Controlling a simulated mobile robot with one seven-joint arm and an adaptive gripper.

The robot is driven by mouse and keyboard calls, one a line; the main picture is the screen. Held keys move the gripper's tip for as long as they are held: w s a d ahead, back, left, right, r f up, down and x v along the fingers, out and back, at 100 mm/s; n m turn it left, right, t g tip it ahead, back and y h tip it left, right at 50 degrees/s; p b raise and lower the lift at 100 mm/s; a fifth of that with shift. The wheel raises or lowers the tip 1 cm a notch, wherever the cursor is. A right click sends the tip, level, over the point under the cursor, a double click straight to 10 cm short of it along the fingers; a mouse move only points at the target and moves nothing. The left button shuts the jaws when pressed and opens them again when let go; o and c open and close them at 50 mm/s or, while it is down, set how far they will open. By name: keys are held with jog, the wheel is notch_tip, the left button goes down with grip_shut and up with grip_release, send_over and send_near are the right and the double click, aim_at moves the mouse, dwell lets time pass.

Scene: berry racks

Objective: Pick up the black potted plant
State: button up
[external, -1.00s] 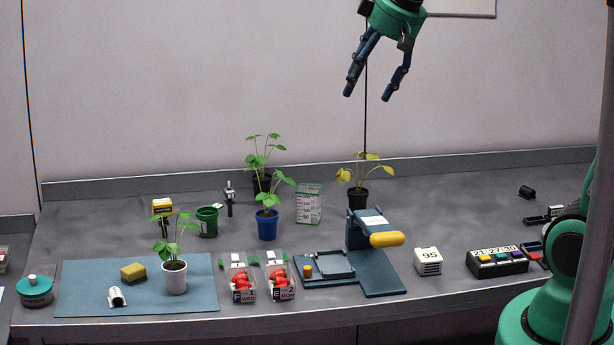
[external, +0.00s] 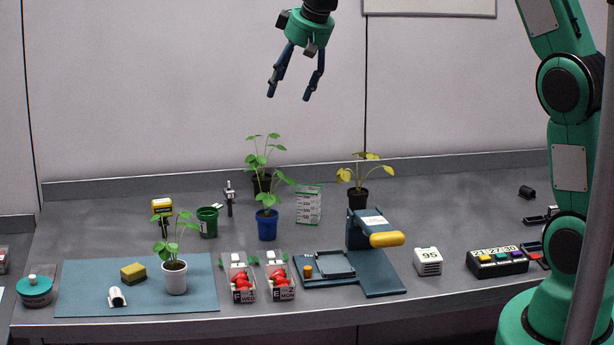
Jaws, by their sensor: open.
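Two black potted plants stand on the grey bench. One black pot (external: 262,184) with green leaves is at the back, partly hidden by the blue-potted plant (external: 267,226) in front of it. The other black pot (external: 357,198) holds a plant with yellow leaves and stands farther right, behind the blue stand. My gripper (external: 289,98) is open and empty. It points down, high above the back of the bench, and appears above the green-leaved plants in the picture.
A green cup (external: 207,222), a white-potted plant (external: 174,277) on a blue mat (external: 80,290), strawberry boxes (external: 242,287) and a blue stand with yellow roll (external: 387,240) are around. The back right is mostly clear.

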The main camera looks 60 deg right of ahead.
jog(key=w+d+f, duration=0.8)
jog(key=w+f, duration=0.1)
jog(key=w, duration=0.1)
send_near(264, 177)
notch_tip(264, 177, up, 3)
jog(key=shift+s+a+f+m, duration=0.15)
jog(key=shift+s+a+m, duration=0.2)
jog(key=shift+m, duration=0.05)
jog(key=shift+f, duration=0.1)
jog(key=shift+b+x, duration=0.3)
jog(key=shift+x, duration=3.9)
jog(key=shift+s+d+f, duration=0.1)
jog(key=shift+f, duration=0.05)
jog(key=shift+b+x, duration=0.4)
jog(key=shift+x, duration=2.1)
jog(key=shift+s, duration=0.1)
jog(key=shift+c, duration=0.5)
jog(key=c, duration=1.1)
